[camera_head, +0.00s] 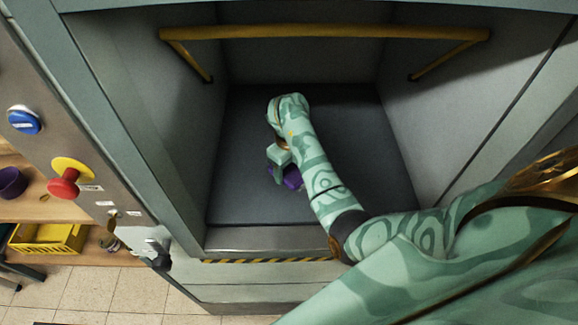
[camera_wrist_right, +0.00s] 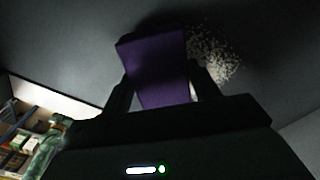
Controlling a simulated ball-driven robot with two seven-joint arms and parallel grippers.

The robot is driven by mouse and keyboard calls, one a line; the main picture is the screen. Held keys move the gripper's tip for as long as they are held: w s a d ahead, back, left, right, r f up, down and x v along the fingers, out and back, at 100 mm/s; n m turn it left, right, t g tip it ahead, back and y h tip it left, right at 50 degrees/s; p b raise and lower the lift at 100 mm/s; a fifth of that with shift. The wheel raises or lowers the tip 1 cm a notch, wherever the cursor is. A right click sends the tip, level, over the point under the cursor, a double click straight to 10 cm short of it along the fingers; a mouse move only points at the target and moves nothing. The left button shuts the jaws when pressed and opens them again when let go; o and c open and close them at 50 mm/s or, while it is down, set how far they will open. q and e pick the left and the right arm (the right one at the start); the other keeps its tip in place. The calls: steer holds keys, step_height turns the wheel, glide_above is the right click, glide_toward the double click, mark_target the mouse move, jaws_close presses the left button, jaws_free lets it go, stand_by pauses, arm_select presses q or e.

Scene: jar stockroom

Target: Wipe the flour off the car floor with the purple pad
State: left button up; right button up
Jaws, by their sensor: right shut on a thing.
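My right arm reaches into the lift car in the head view. Its gripper (camera_head: 283,170) points down near the car floor (camera_head: 240,197). It is shut on the purple pad (camera_head: 292,178), which shows only in part beneath it. In the right wrist view the purple pad (camera_wrist_right: 156,68) sits between the two dark fingers. A pale speckled patch of flour (camera_wrist_right: 213,57) lies on the dark floor just right of the pad. Whether the pad touches the floor I cannot tell. The flour is hidden behind my arm in the head view. My left gripper is not in view.
A yellow rail (camera_head: 320,32) runs around the car's upper walls. A striped sill (camera_head: 270,260) edges the car front. On the left panel are a red knob (camera_head: 64,187) and a blue button (camera_head: 24,121). A yellow crate (camera_head: 48,238) and a purple bowl (camera_head: 12,183) stand on shelves.

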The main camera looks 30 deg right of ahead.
steer(key=shift+f+b, duration=0.45)
steer(key=shift+f, duration=0.25)
steer(key=shift+s+d, duration=0.1)
